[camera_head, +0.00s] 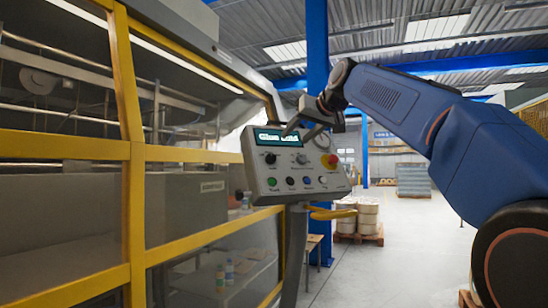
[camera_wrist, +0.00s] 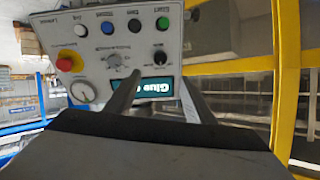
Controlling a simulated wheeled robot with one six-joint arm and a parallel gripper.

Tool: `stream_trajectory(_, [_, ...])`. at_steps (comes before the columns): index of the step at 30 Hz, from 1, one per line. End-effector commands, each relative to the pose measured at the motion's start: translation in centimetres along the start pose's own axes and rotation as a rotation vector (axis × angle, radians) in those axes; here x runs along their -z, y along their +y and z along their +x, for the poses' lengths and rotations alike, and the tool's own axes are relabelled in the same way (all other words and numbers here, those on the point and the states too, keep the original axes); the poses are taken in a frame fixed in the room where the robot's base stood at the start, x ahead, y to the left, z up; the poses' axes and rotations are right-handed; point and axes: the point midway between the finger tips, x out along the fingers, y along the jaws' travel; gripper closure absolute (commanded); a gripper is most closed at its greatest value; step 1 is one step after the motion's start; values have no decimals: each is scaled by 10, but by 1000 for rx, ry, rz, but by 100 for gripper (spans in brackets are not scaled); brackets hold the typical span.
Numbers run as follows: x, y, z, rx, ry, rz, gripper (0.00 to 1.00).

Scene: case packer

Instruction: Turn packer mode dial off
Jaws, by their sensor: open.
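The grey control panel (camera_head: 299,168) stands on a post, with a lit display (camera_head: 279,138) along its top. A black dial (camera_head: 270,158) sits on its left and a grey dial (camera_head: 301,158) in its middle; the labels are too small to read, so I cannot tell which is the mode dial. In the upside-down wrist view, the black dial (camera_wrist: 161,54) lies just beyond and between the fingertips, and the grey dial (camera_wrist: 115,60) lies to the left. My gripper (camera_head: 301,128) is open and empty in front of the display, also seen in the wrist view (camera_wrist: 160,78).
A red emergency button (camera_head: 330,160) on a yellow base sits at the panel's right. Several push buttons (camera_head: 289,181) line its lower edge. The yellow-framed machine (camera_head: 133,150) stands close on the left. A yellow bar (camera_head: 333,213) sticks out below the panel. The floor (camera_head: 400,240) on the right is mostly clear.

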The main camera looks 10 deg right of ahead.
Motion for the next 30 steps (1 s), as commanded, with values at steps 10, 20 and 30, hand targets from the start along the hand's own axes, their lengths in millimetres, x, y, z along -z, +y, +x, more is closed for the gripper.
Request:
stream_trajectory(10, [6,-1,31,4,6,-1,51])
stream_trajectory(20, [6,-1,89,4,6,-2,51])
stream_trajectory(30, [7,-1,146,3,8,-1,51])
